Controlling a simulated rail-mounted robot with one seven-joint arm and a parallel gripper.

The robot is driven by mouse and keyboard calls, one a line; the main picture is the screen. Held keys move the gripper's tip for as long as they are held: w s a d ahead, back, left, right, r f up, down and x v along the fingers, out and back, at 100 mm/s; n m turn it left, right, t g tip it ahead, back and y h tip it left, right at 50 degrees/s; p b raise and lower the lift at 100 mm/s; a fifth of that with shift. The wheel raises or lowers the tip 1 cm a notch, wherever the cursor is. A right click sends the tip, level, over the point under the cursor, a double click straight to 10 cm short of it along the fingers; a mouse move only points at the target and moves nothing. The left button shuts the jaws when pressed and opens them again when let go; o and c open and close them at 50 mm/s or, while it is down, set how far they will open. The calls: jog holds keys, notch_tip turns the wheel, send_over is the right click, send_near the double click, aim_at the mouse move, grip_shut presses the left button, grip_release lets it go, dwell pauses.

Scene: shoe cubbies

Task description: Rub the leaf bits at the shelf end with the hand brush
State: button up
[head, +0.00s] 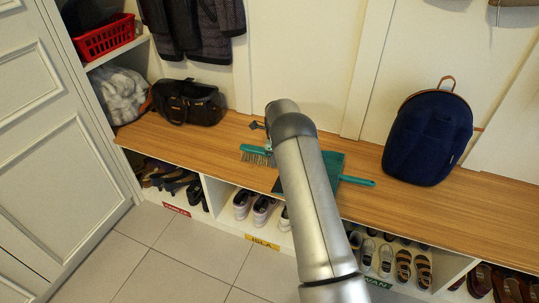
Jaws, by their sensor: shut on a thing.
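The hand brush (256,154) has a teal back and pale bristles pointing down. It is just above or touching the wooden shelf top (225,135); I cannot tell which. My gripper (268,147) is shut on the brush, mostly hidden behind my own arm. A teal dustpan (333,163) lies on the shelf to the right of my arm, its handle pointing right. I cannot make out the leaf bits in this view.
A black bag (188,102) stands on the shelf to the left, and a navy backpack (428,137) to the right. Shoes (255,208) fill the cubbies below. Bare shelf lies between the black bag and brush.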

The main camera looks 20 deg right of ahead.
jog(key=shift+s+d, duration=0.55)
jog(key=shift+d, duration=0.15)
jog(key=shift+r+p, duration=0.3)
jog(key=shift+p, duration=0.05)
jog(key=shift+r+p, duration=1.9)
jog(key=shift+r, duration=2.05)
